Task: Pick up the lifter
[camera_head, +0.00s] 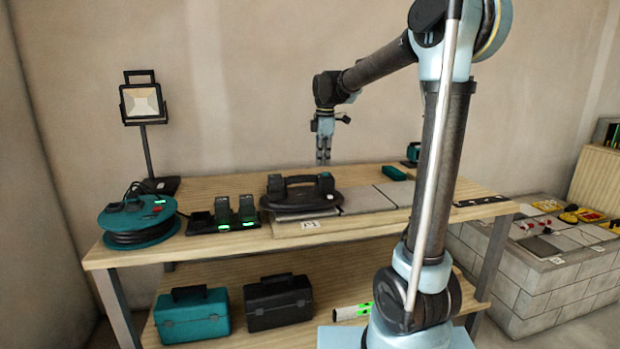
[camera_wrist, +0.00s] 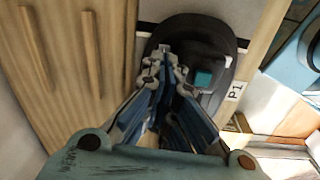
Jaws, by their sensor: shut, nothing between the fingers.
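The lifter (camera_head: 300,190) is a black device with a raised handle, resting on a grey tile beside the "P1" label (camera_head: 310,225) on the workbench. In the wrist view the lifter (camera_wrist: 222,48) shows as a dark rounded body with a teal patch, partly hidden by my fingers. My gripper (camera_head: 323,162) points down above the bench, higher than the lifter and apparently behind it. It also shows in the wrist view (camera_wrist: 168,68), with its fingertips together and nothing held, overlapping the lifter in the picture.
A charger with several upright units (camera_head: 223,215) and a teal cable reel (camera_head: 138,220) stand left of the lifter. A work lamp (camera_head: 142,104) stands behind them. Grey tiles (camera_head: 368,199) lie to the right, with a small teal item (camera_head: 394,173) behind. Two toolboxes sit on the lower shelf.

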